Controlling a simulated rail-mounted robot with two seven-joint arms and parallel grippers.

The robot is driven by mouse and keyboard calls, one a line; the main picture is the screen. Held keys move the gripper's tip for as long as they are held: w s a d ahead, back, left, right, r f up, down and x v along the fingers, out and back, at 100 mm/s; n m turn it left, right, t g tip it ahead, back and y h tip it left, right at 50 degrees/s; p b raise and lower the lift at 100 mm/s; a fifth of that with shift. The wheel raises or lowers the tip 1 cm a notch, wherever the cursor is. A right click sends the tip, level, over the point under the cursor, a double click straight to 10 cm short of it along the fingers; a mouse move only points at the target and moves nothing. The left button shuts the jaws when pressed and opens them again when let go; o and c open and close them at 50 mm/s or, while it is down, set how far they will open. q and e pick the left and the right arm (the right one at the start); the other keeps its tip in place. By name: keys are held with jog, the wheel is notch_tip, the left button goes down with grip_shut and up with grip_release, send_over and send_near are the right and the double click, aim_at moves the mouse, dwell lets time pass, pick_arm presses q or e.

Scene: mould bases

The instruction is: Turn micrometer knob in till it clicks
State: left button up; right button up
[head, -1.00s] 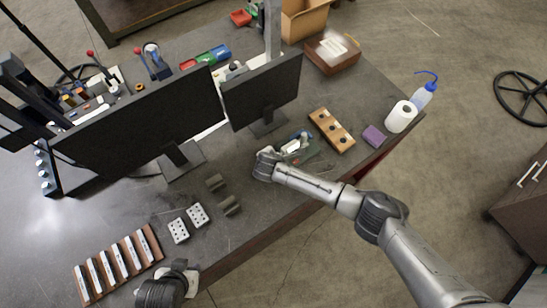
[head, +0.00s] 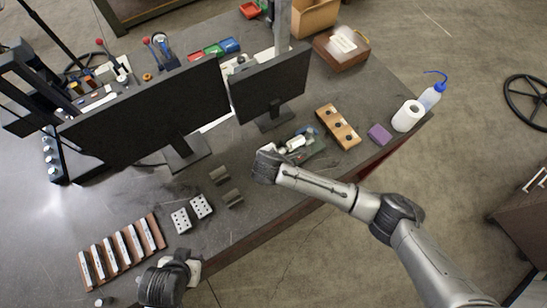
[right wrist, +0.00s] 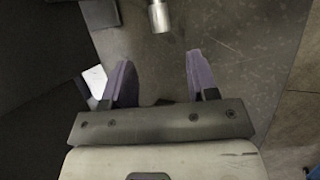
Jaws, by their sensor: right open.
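The micrometer (head: 295,144) lies on the dark bench in front of the smaller monitor, on or beside a greenish base; fine detail is too small to tell. In the right wrist view a silver cylindrical end (right wrist: 158,17), apparently its knob, shows at the top edge. My right gripper (right wrist: 160,80) is open, its two purple-padded fingers apart with nothing between them. The silver end lies beyond the fingertips, roughly in line with the gap. In the head view the right wrist is just left of the micrometer, fingers hidden. My left gripper (head: 180,273) is at the bench's near edge, its fingers not clear.
Two monitors (head: 150,110) (head: 268,84) stand behind. A wooden block with dark holes (head: 338,127), a purple block (head: 380,134) and a paper roll (head: 407,116) are to the right. Dark V-shaped blocks (head: 232,198), perforated blocks (head: 181,221) and a wooden rack (head: 122,250) are left.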

jog(key=shift+v, duration=2.15)
